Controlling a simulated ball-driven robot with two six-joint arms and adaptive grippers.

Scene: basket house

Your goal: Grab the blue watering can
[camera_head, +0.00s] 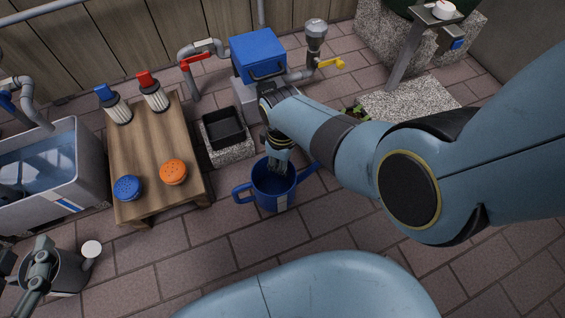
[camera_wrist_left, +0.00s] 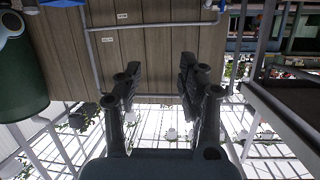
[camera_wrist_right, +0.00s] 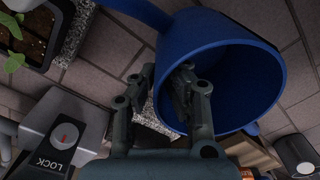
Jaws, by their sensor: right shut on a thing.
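The blue watering can (camera_head: 273,192) stands on the paving between the wooden table and my right arm, its opening facing up. A handle shows on its left and its spout points to the upper right. My right gripper (camera_head: 279,165) reaches down at the can's far rim. In the right wrist view the blue can (camera_wrist_right: 225,55) fills the upper middle. There my right gripper (camera_wrist_right: 165,85) has one finger inside the opening and one outside, shut on the can's wall. My left gripper (camera_wrist_left: 155,80) has its fingers apart with nothing between them.
A wooden table (camera_head: 150,148) holds blue and orange sprinkler heads and two filter-like parts. A water trough (camera_head: 92,170) stands left, a grey can (camera_head: 68,275) lower left. A black tray (camera_head: 224,127) on a stone block and a blue-topped box (camera_head: 257,52) stand behind the can. Paving below is clear.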

